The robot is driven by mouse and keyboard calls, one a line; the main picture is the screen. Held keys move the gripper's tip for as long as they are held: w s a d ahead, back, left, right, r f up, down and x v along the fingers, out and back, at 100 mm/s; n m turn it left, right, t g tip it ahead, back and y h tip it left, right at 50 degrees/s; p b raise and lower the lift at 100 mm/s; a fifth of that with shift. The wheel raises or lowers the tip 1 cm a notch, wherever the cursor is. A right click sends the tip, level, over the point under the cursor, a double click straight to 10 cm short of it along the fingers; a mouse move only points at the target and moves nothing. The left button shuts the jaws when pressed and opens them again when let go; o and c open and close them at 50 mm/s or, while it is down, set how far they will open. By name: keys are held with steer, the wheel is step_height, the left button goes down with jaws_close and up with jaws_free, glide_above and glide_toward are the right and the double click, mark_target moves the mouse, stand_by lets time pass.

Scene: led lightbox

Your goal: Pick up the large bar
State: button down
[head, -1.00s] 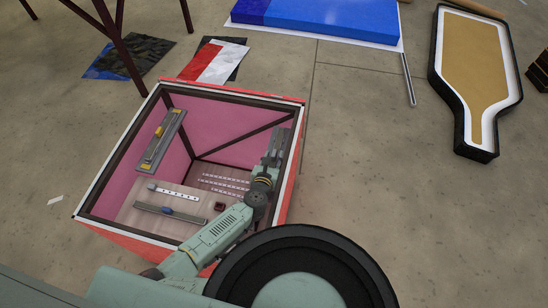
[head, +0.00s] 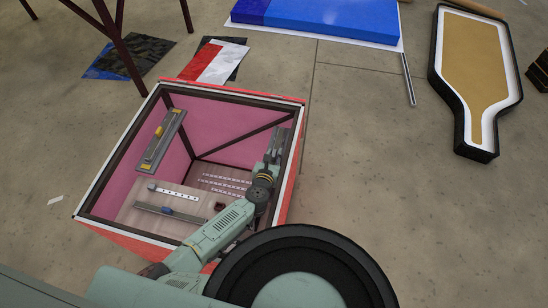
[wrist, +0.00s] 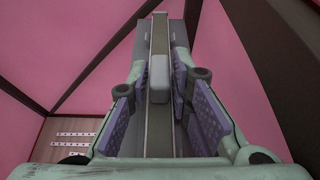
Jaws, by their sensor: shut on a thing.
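A long grey bar (wrist: 159,35) with a brownish strip and a pale block on it runs up the middle of the wrist view. My gripper (wrist: 158,88) is shut on this bar, with purple pads on both sides of it. In the head view the bar (head: 278,141) shows small at the right inner side of the pink-walled box, beyond the end of my arm. The fingers are too small and partly hidden there to make out. The lower end of the bar is hidden between my gripper parts.
The box (head: 147,241) has a dark frame and red outer sides. Another bar with yellow parts (head: 162,140) is at its left wall. A wooden panel inside (head: 143,197) carries a thin grey bar (head: 168,211) and a white strip (head: 178,194). Dark diagonal braces cross the walls.

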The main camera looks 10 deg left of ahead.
steer(key=shift+r, duration=0.15)
step_height(320, 180, up, 18)
stand_by(0.7)
steer(key=shift+r, duration=0.1)
stand_by(0.4)
steer(key=shift+r, duration=0.75)
steer(key=shift+r, duration=0.15)
step_height(320, 180, up, 6)
steer(key=f, duration=0.1)
glide_above(274, 154)
steer(key=shift+r, duration=0.25)
stand_by(0.5)
stand_by(0.5)
